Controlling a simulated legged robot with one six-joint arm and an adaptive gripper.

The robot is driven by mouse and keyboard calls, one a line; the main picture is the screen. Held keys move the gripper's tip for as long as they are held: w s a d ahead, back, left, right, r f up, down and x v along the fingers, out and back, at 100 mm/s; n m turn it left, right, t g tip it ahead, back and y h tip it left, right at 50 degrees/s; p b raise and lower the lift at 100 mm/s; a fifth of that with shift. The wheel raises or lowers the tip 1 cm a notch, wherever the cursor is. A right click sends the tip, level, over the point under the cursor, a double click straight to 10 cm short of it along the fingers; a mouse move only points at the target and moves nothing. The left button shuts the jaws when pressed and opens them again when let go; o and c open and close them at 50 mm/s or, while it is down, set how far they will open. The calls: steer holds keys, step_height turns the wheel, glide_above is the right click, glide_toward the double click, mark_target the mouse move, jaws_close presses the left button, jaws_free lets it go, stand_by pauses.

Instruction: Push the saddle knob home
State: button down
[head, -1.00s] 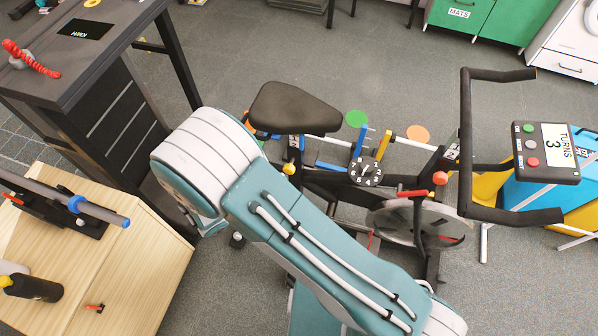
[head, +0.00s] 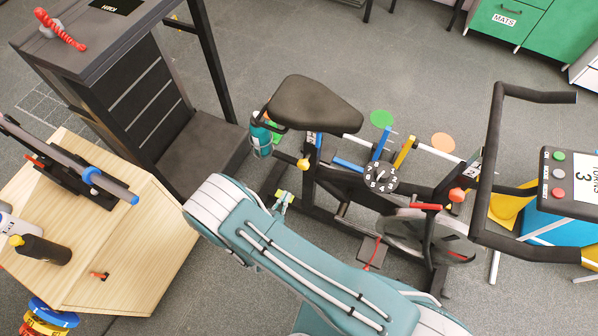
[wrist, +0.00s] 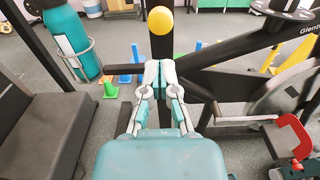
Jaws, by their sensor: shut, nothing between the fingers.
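The yellow saddle knob (head: 303,164) sticks out from the seat post below the black saddle (head: 316,104) of the exercise bike. It also shows in the wrist view, where the round yellow knob (wrist: 160,20) is on the black post above and beyond my fingertips. My gripper (wrist: 160,70) is shut and empty, pointing at the post below the knob. In the head view my gripper (head: 283,199) is below and a little left of the knob, apart from it. The knob's shaft is hidden behind its head.
A teal bottle (head: 262,136) sits in a holder left of the post. The numbered black dial (head: 381,179), red lever (head: 426,207) and flywheel are to the right.

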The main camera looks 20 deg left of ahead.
mark_target(302, 168)
steer(key=w, duration=0.6)
steer(key=w+d, duration=0.1)
steer(key=w, duration=0.2)
steer(key=shift+w, duration=0.1)
